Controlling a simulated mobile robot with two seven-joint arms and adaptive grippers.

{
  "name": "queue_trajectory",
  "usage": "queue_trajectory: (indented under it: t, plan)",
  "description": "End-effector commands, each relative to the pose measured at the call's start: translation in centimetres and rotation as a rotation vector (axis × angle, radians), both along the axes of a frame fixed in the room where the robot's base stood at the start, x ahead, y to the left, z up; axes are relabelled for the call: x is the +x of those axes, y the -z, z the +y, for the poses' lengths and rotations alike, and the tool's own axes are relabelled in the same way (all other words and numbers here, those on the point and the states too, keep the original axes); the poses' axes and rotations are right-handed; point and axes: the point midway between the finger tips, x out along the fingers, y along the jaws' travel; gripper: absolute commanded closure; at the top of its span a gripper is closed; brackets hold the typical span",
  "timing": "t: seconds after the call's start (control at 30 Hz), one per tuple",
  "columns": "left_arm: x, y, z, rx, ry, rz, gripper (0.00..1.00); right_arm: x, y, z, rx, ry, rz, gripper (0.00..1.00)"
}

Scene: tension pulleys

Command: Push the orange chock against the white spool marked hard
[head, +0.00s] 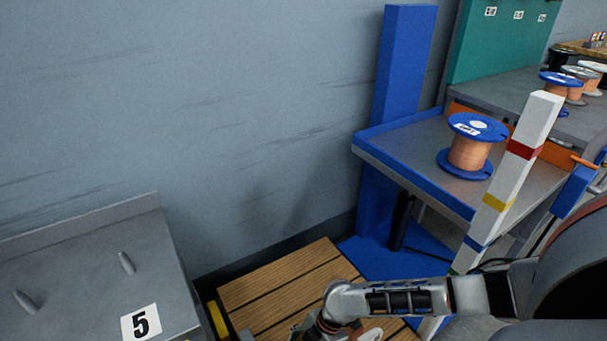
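I cannot make out an orange chock or a white spool marked hard for certain. A spool with blue flanges and copper wire (470,155) stands upright on a grey tray with a blue rim (425,182); a white label on its top flange is too small to read. More spools stand on the bench at the far right, among them a pale-flanged spool (583,73) whose marking I cannot read. My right arm comes in from the right and bends down at the bottom edge; its gripper is out of frame. My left gripper is not in view.
A blue post (403,65) rises behind the tray. A white pole with coloured bands (520,150) stands in front of it. A slatted wooden platform (285,285) lies below. A grey surface with pegs and a "5" card (141,322) is at lower left.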

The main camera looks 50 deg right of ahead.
Motion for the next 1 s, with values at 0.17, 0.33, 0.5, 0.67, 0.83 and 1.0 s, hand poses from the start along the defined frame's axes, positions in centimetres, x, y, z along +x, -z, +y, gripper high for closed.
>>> queue_trajectory:
  t: [0.17,0.33,0.5,0.67,0.83,1.0]
  plan:
    - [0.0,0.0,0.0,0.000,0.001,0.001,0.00,-0.1,0.1,-0.2,-0.005,-0.002,0.001,0.38]
    - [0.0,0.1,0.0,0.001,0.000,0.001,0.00,-0.1,0.1,-0.2,-0.004,-0.002,0.001,0.00]
    - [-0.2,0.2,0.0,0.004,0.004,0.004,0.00,-0.1,0.1,-0.1,-0.003,-0.001,0.001,0.00]
    - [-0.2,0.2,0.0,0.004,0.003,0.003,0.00,-0.1,-1.0,-0.7,-0.005,-0.003,-0.001,0.00]
    - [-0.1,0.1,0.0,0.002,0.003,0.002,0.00,-0.4,-3.6,-1.8,-0.006,-0.003,-0.001,0.00]
    - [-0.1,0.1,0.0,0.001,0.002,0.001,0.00,-0.7,-5.7,-2.6,-0.005,-0.002,0.001,0.00]
